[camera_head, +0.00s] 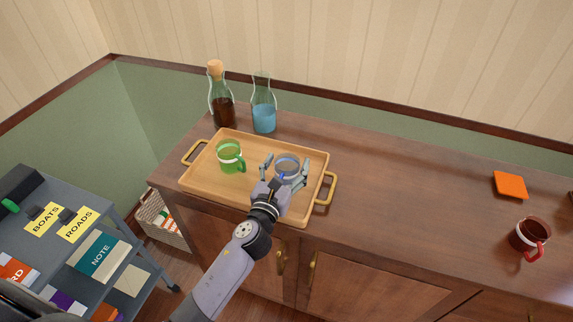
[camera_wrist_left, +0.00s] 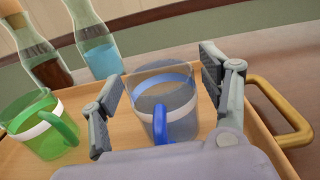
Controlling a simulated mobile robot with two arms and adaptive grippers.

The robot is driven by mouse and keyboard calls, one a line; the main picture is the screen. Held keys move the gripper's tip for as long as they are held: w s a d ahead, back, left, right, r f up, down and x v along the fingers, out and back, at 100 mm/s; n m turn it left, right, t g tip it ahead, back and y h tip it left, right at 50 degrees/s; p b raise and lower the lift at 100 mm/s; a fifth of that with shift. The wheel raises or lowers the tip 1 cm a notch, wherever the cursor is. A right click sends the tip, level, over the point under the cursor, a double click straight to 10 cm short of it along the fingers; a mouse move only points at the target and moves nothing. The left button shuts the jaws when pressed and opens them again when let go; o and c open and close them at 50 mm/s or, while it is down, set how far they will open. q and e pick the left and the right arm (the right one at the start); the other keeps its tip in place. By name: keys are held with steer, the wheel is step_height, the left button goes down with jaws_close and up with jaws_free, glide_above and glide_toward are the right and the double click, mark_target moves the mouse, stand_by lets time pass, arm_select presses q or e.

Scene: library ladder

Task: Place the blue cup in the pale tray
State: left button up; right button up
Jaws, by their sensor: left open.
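My left gripper (camera_head: 286,168) is open around the cup, with a finger on each side and visible gaps in the left wrist view (camera_wrist_left: 160,85). The tray has brass handles and rests on the brown cabinet top. My right gripper is not in view.
A green cup (camera_head: 230,156) stands in the tray left of the blue cup. Behind the tray are a corked dark bottle (camera_head: 221,100) and a carafe of blue liquid (camera_head: 264,105). A red mug (camera_head: 529,236) and orange square (camera_head: 510,185) are far right. The cabinet top between is clear.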

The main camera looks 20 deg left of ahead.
arm_select(q)
steer(key=shift+r+p, duration=0.35)
steer(key=shift+p, duration=0.05)
steer(key=shift+r+p, duration=0.5)
steer(key=shift+r, duration=0.05)
steer(key=shift+s+f+b, duration=0.5)
steer(key=shift+s+f, duration=0.05)
steer(key=shift+s, duration=0.35)
steer(key=s+b, duration=0.1)
steer(key=s, duration=0.7)
steer(key=shift+s+a+r, duration=0.1)
steer(key=shift+s, duration=0.3)
steer(key=shift+s+r+b, duration=0.15)
steer(key=shift+s+b, duration=0.2)
steer(key=shift+s, duration=0.35)
